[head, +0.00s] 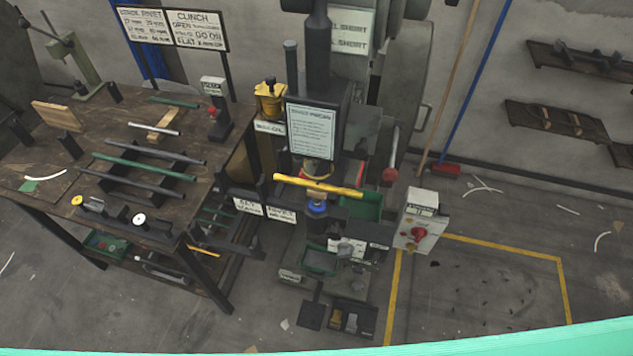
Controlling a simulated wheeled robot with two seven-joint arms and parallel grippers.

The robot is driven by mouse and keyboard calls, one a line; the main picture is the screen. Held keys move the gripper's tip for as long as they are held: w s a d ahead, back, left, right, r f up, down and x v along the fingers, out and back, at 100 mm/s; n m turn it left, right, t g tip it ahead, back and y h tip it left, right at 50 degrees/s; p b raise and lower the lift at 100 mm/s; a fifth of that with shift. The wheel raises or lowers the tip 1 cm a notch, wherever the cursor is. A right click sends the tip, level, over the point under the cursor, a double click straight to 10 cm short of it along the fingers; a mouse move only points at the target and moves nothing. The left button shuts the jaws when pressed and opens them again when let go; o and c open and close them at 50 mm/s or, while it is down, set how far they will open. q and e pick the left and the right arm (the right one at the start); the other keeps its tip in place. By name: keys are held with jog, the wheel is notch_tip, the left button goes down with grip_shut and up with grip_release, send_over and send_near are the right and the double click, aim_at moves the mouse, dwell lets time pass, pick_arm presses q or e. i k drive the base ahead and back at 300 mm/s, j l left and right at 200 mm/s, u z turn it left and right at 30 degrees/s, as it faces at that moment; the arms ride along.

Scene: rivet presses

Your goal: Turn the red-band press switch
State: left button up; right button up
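A dark press (318,60) stands in the middle, with a printed placard (311,130) on its front. A yellow bar (318,187) lies across it above a blue ring (317,208). A light grey switch box (420,215) with a red knob (417,234) stands to the right of the press. A smaller post with a pale label (213,86) and a red part (212,111) stands at the workbench's right end. I cannot make out for certain which press carries a red band. Neither of my grippers shows in the head view.
A wooden workbench (50,205) on the left holds several rods and a green hand press (75,55). A red-ended lever (390,172) hangs right of the press. Green bins (362,206) sit around the press. The floor inside the yellow lines (500,250) is mostly clear.

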aim_at(418, 232)
jog(key=z, duration=1)
